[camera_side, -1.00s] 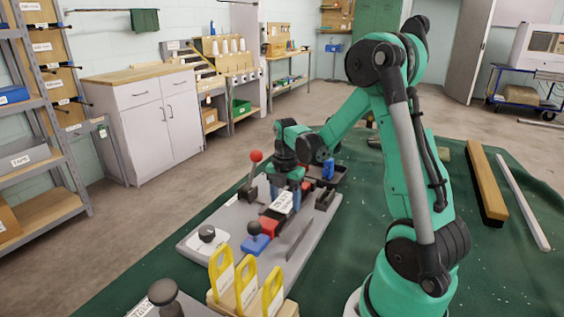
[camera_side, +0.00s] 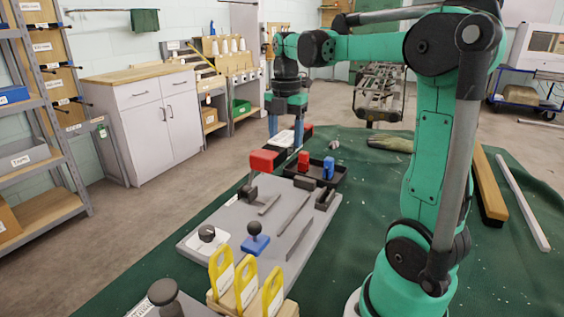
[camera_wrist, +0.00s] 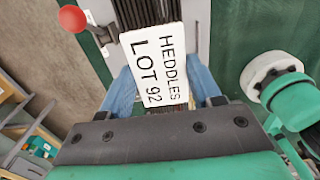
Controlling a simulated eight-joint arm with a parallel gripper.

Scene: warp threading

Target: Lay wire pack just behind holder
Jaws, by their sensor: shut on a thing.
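My gripper (camera_side: 285,130) is shut on the wire pack, with one blue finger on each side. The pack has a white label (camera_side: 284,139) and red end pieces (camera_side: 262,161). In the wrist view the label (camera_wrist: 156,62) reads "HEDDLES LOT 92" and lies between the fingers. The pack is held raised near the far end of a grey board (camera_side: 215,233). The board carries dark brackets and rails (camera_side: 292,222), which look like the holder. I cannot tell the exact gap between pack and board.
A black tray (camera_side: 338,181) with a red and a blue piece stands beside the board's far end. A blue-based knob (camera_side: 256,240) and yellow-handled tools (camera_side: 246,285) are nearer.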

